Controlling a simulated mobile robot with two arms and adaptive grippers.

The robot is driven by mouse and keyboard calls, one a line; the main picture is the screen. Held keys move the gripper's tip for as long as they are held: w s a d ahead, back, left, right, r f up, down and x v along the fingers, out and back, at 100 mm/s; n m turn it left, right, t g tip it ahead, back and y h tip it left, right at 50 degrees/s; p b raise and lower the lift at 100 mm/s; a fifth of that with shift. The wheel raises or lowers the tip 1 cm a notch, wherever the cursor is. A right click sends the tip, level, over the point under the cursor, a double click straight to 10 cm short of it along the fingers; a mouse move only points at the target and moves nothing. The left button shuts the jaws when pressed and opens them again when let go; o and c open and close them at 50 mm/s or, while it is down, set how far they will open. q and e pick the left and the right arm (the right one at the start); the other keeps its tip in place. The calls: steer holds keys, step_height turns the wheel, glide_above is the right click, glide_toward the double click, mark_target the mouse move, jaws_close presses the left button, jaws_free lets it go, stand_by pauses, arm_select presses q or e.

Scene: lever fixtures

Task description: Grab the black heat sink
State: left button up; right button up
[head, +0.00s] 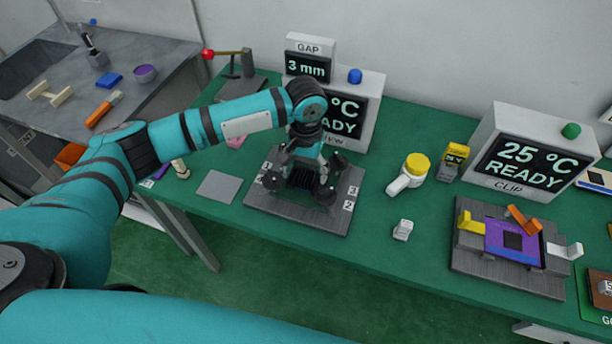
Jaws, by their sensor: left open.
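The black heat sink (300,179) sits on a dark grey fixture plate (336,220) with numbered white labels, in the middle of the green table. Its fins show between the fingers of my left gripper (301,190). The gripper comes down from above and is open, with one finger at each side of the heat sink. Whether the fingers touch it cannot be told. The gripper and wrist hide part of the heat sink and plate. My right gripper is not in view.
Behind the plate stands a display (367,115), partly hidden by my left arm. A grey square pad (219,187) lies to the left.

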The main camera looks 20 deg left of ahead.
arm_select(q)
steer(key=shift+f, duration=0.3)
steer(key=shift+c, duration=0.4)
steer(key=c, duration=1.2)
steer(key=shift+r, duration=0.15)
